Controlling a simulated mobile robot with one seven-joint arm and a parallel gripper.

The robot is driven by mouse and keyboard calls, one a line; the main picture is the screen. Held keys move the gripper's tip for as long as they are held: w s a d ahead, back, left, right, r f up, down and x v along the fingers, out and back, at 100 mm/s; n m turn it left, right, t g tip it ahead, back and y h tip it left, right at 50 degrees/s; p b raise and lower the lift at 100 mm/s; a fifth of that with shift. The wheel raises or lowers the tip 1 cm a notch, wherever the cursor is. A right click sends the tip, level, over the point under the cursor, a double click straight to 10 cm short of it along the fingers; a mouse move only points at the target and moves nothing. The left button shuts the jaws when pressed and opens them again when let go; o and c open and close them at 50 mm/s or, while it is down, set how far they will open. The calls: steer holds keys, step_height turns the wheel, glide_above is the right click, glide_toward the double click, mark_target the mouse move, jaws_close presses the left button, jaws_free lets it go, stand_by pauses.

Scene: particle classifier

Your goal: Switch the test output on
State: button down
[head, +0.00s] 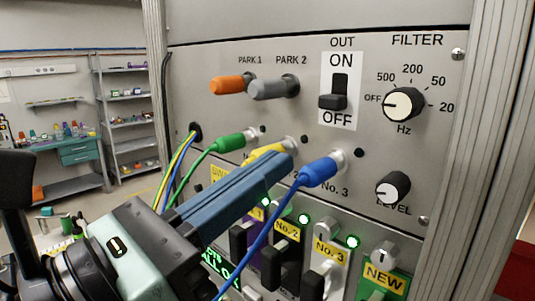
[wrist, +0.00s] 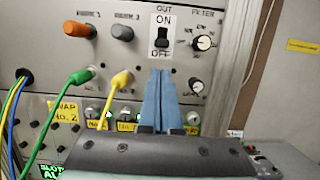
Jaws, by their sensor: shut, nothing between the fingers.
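The OUT switch (head: 334,93) is a black rocker or lever on a white plate marked ON above and OFF below. Its protruding part sits at the lower, OFF side. It also shows in the wrist view (wrist: 161,38), just above my fingertips. My gripper (head: 283,160) has long blue fingers, closed together and empty. In the head view its tips are below and left of the switch, over the yellow plug. In the wrist view the shut fingers (wrist: 160,73) point up toward the switch plate, with the tips below the OFF label.
Green (head: 232,141), yellow (head: 268,150) and blue (head: 320,172) plugs with cables stick out below the switch. Orange (head: 230,85) and grey (head: 272,87) plugs sit in the park sockets. The FILTER knob (head: 404,104) is right of the switch. The blue cable passes close to my fingers.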

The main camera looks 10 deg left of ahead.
mark_target(337, 117)
steer(key=p+x, duration=0.2)
steer(key=x, duration=0.4)
steer(key=shift+w+d+r+p, duration=0.1)
steer(key=shift+r+p, duration=0.1)
steer(key=shift+p, duration=0.15)
steer(key=shift+w+d, duration=0.45)
steer(key=shift+w, duration=0.15)
steer(key=shift+r, duration=0.1)
